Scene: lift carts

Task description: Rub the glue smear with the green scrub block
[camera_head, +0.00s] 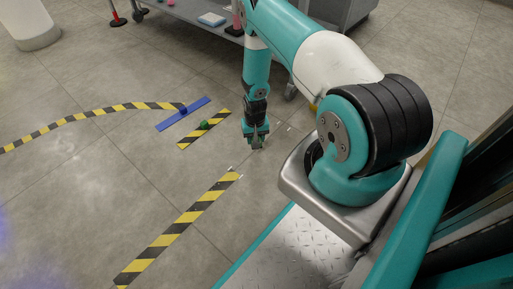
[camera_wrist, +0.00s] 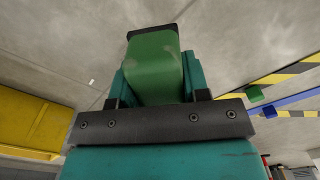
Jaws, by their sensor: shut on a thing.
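My gripper (camera_head: 256,136) points down close to the grey floor, beyond my base. In the wrist view it is shut on the green scrub block (camera_wrist: 153,62), which sits between the two teal fingers. The block has a dark edge at its far end. In the head view my fingers hide most of the block, and I cannot tell whether it touches the floor. No glue smear can be made out for certain. A small pale mark (camera_wrist: 92,82) shows on the floor left of the block in the wrist view.
A green piece (camera_head: 204,124) sits on a short yellow-black strip (camera_head: 190,138), left of my gripper. A blue strip (camera_head: 166,124) with a blue piece (camera_head: 183,110) lies beyond it. Longer hazard tape (camera_head: 170,236) runs nearer. A grey cart (camera_head: 190,10) stands behind. Floor between is open.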

